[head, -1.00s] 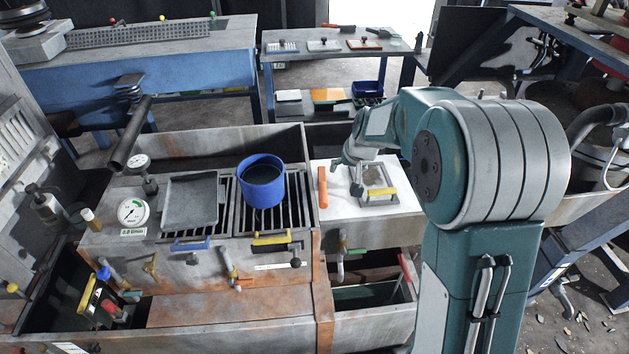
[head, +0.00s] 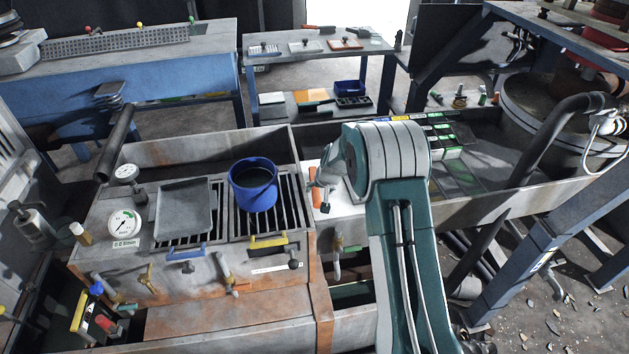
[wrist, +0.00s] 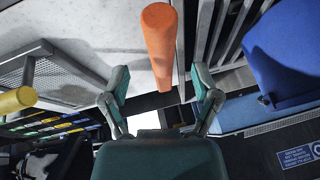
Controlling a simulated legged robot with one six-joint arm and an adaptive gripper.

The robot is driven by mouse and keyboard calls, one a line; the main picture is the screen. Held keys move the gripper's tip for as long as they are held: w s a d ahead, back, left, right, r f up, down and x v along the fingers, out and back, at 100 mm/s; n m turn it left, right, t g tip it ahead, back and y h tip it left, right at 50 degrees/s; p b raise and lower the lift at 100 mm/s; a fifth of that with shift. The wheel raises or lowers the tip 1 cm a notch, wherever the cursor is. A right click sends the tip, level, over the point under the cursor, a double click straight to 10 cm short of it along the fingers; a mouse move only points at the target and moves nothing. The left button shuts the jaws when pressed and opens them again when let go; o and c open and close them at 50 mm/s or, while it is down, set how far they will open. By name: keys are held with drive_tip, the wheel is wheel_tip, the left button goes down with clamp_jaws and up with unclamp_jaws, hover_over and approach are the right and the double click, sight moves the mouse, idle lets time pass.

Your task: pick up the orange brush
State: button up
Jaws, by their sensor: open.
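My gripper (wrist: 160,78) is open, with one finger on each side of the handle and a gap to both. The brush is not held. I cannot tell the exact height of the fingers above the board.
A blue bucket (head: 253,188) stands on slats left of the brush; it also shows in the wrist view (wrist: 285,50). A grey tray (head: 184,208) lies further left. A yellow handle (wrist: 18,99) and a mesh frame (wrist: 40,75) lie left in the wrist view.

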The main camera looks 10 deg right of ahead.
sight(316, 191)
drive_tip(key=shift+w+a+f, duration=0.2)
drive_tip(key=shift+f, duration=0.05)
drive_tip(key=x, duration=0.3)
drive_tip(key=shift+w+f, duration=0.1)
drive_tip(key=shift+w, duration=0.35)
drive_tip(key=shift+w+d+f, duration=0.15)
drive_tip(key=shift+w+f, duration=0.1)
drive_tip(key=shift+f, duration=0.3)
clamp_jaws()
